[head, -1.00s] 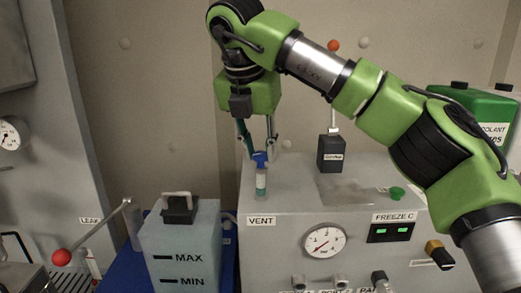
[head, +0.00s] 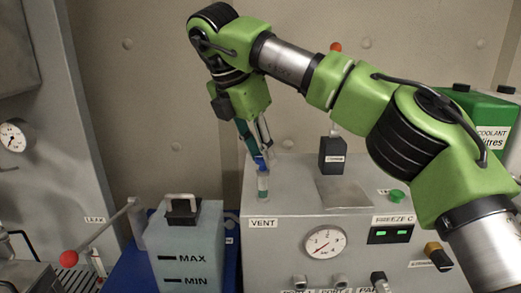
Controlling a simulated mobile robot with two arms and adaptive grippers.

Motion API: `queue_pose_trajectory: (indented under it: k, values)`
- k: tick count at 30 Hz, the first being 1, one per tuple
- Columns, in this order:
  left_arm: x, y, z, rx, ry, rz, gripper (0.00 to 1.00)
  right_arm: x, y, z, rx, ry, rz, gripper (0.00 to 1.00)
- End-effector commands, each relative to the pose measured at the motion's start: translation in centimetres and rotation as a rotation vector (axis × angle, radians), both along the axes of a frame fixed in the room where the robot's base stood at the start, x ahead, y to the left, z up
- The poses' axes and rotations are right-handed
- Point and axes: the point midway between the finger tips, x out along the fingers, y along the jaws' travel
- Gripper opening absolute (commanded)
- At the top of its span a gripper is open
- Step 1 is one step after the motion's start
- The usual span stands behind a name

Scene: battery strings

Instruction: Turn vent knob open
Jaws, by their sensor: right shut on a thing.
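The vent knob (head: 261,162) is a small blue piece on top of a short clear-and-green stem (head: 262,184). It stands on the grey unit (head: 285,200) just above the VENT label (head: 262,223). My right gripper (head: 260,158) points down at it, tilted, with its fingertips closed on the blue knob. The fingers partly cover the knob, so its exact turn angle cannot be told. My left gripper is not in view.
A pressure gauge (head: 325,241) and a green-lit display (head: 390,234) are on the unit's front. A black block (head: 332,154) stands on top at the back. A tank (head: 187,250) marked MAX and MIN and a red-ended lever (head: 69,258) are at left.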

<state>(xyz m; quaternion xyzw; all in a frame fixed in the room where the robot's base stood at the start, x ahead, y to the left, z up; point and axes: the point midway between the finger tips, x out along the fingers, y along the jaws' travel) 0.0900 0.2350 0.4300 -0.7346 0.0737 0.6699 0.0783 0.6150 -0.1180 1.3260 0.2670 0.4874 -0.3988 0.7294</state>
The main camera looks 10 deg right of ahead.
Motion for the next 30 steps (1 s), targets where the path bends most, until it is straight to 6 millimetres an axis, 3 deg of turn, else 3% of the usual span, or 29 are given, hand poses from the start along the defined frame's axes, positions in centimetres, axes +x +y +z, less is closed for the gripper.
queue_pose_trajectory:
  k: [7, 8, 9, 10, 22, 30]
  values:
    - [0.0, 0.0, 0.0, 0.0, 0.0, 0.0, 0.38, 0.0, 0.0, -0.1, 0.0, 0.001, 0.0, 0.03]
    - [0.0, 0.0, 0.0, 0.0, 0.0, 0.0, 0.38, 0.0, 0.0, -0.1, 0.0, 0.001, 0.0, 0.27]
    - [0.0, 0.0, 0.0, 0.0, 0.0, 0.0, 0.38, 0.0, 0.0, -0.1, 0.0, 0.001, 0.0, 0.37]
    - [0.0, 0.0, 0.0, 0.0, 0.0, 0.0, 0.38, 0.0, 0.0, -0.1, 0.0, 0.001, 0.0, 0.41]
    - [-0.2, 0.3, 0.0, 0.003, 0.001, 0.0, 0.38, -0.1, 0.1, 0.4, -0.001, -0.001, 0.0, 0.41]
    - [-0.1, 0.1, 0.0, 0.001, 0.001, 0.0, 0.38, -1.0, 1.6, 4.7, -0.004, -0.005, -0.002, 0.41]
